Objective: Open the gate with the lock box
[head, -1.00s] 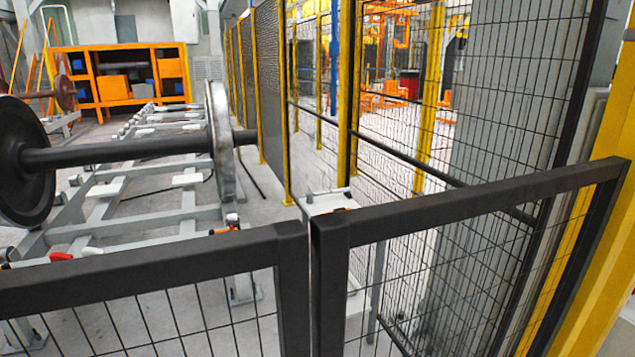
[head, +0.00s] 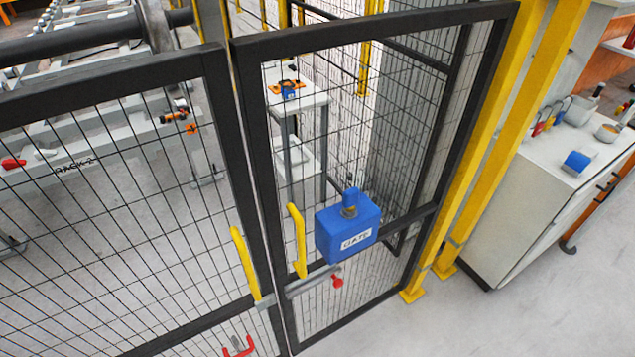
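The gate has two black-framed mesh leaves, a left leaf (head: 228,150) and a right leaf (head: 262,190), with a narrow gap between their meeting edges. A blue lock box (head: 346,238) labelled "GATE" is on the right leaf, with a smaller blue part on its top. Each leaf has a yellow handle, the left one (head: 245,262) and the right one (head: 298,240). A grey bar (head: 308,282) with a red knob (head: 337,281) lies across the right leaf below the box. A red part (head: 238,347) shows at the bottom. Neither gripper is in view.
Yellow posts (head: 500,130) stand right of the gate. A white cabinet (head: 530,190) to the right carries a blue item (head: 577,162), a bowl and tools. Behind the mesh are a small white table (head: 297,101) and the wheelset rack (head: 100,155). The floor at lower right is clear.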

